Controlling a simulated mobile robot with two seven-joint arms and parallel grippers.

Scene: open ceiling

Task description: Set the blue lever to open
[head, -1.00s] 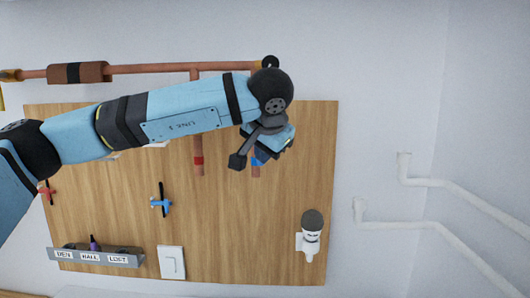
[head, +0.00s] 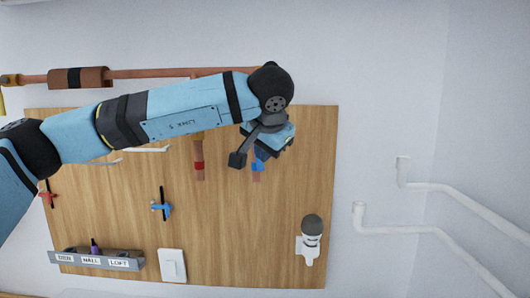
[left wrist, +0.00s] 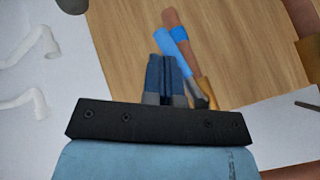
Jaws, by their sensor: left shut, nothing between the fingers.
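The blue lever (left wrist: 176,44) shows in the left wrist view, its blue handle lying roughly along a copper pipe (left wrist: 171,18) with a blue band. Its grey end meets a brass valve body (left wrist: 207,92), partly hidden. In the head view only a bit of blue (head: 257,165) shows below my left gripper (head: 262,156), whose fingertips are mostly hidden there. In the left wrist view the left gripper (left wrist: 166,62) is shut and empty, just left of the lever; I cannot tell whether it touches it. My right gripper is not in view.
A wooden board (head: 225,240) carries a red-banded pipe (head: 199,165), a blue valve with a black handle (head: 162,207), a labelled tray (head: 97,260), a white switch (head: 172,266) and a white-and-grey fixture (head: 311,238). White pipes (head: 400,230) run along the right wall.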

